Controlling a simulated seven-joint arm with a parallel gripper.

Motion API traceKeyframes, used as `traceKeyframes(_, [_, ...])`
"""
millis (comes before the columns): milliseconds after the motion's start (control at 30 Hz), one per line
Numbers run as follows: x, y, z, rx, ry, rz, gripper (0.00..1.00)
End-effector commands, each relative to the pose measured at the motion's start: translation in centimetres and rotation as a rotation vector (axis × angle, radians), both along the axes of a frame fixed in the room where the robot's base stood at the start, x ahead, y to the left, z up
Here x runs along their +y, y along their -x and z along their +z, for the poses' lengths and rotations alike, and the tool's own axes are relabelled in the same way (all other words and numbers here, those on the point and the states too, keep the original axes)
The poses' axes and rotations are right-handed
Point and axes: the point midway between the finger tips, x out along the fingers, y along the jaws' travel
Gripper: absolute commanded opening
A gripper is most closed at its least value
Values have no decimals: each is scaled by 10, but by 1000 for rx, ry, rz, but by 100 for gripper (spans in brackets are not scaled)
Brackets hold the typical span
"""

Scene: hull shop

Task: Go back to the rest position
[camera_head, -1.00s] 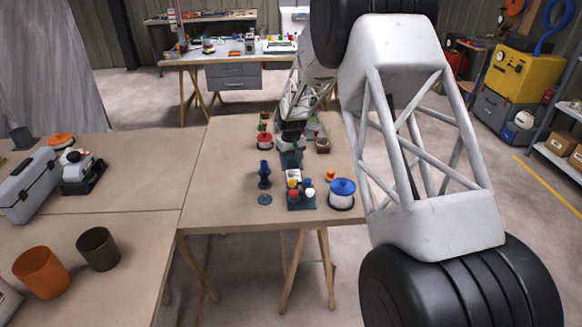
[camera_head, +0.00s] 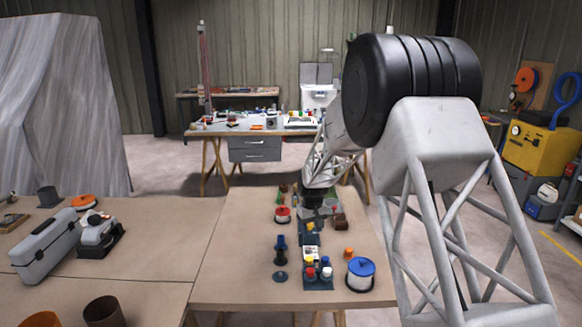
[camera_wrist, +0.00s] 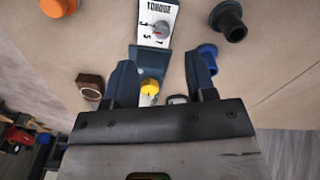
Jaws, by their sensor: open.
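My gripper (camera_head: 314,212) hangs over the far middle part of the near wooden table in the head view. In the wrist view my gripper (camera_wrist: 160,65) shows two dark fingers spread apart with nothing held between them. Beyond the fingers lie a white dial card marked like a torque scale (camera_wrist: 158,22), a blue base (camera_wrist: 152,60) and a yellow knob (camera_wrist: 150,87). How far the fingertips are above these is hard to tell.
The near table (camera_head: 235,255) holds a blue tray with coloured caps (camera_head: 318,284), a blue-lidded white pot (camera_head: 360,275), a dark blue upright part (camera_head: 280,250), a red spool (camera_head: 282,214) and a brown block (camera_head: 340,221). A grey case (camera_head: 45,245) stands left.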

Motion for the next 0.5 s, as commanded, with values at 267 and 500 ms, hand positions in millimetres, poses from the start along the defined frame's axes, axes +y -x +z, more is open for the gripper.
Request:
traceKeyframes(267, [-16,48,60,-27,-3,-40,51])
traceKeyframes(500, [-31,100,108,-50,-5,-79,51])
